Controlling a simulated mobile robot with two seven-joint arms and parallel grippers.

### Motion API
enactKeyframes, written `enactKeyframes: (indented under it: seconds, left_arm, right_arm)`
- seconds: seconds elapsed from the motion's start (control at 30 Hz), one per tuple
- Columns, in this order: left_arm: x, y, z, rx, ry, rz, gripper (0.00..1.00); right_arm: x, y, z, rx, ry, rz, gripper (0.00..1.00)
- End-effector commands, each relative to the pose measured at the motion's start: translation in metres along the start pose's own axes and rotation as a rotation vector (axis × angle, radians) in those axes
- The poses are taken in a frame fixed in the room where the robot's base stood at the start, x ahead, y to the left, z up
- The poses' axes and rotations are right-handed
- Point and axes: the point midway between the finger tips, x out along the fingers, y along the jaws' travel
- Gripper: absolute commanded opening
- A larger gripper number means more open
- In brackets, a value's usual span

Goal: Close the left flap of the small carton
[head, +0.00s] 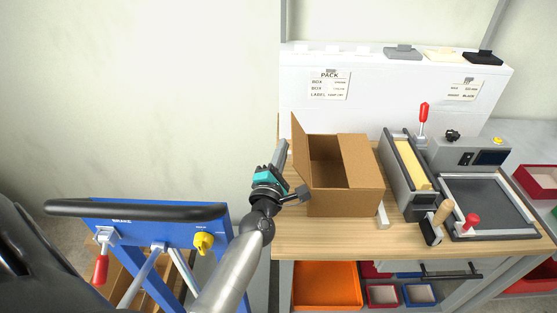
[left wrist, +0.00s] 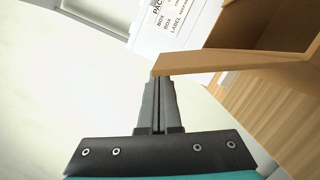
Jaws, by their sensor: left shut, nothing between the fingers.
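The small carton (head: 345,203) is brown cardboard and stands on the wooden bench. Its left flap (head: 301,153) stands up, leaning slightly outward, and the left part of the top is open. Its right flap (head: 358,160) lies flat over the right part. My left gripper (head: 282,147) is just left of the left flap, outside the carton, its fingers pointing up and away. In the left wrist view the fingers (left wrist: 158,90) are shut and empty, their tips by the end of the left flap (left wrist: 225,63). I cannot tell whether they touch it.
A sealing machine (head: 408,175) with a red-knobbed lever stands right of the carton. A white cabinet (head: 380,95) with labels is behind. A blue frame (head: 155,222) with a black bar is at the left. Orange (head: 325,287) and smaller bins sit below the bench.

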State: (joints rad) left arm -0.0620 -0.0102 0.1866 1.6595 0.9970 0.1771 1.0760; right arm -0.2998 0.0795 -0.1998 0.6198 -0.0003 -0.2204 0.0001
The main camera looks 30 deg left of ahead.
Motion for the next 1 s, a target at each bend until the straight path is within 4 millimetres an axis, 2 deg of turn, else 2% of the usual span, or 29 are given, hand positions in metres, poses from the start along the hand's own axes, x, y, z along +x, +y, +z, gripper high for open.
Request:
enactKeyframes:
  seconds: [0.2,0.63,1.0]
  left_arm:
    - [0.013,0.001,0.000,0.001,0.000,0.001,0.00]
    - [0.014,0.001,0.001,0.005,0.000,-0.001,0.00]
    - [0.015,0.003,0.007,0.066,0.000,-0.017,0.00]
  right_arm:
    - [0.000,0.000,0.000,0.000,0.000,0.000,0.00]
    - [-0.001,0.000,0.000,0.000,0.001,0.000,0.00]
    - [-0.013,0.000,-0.001,0.000,0.001,0.000,0.00]
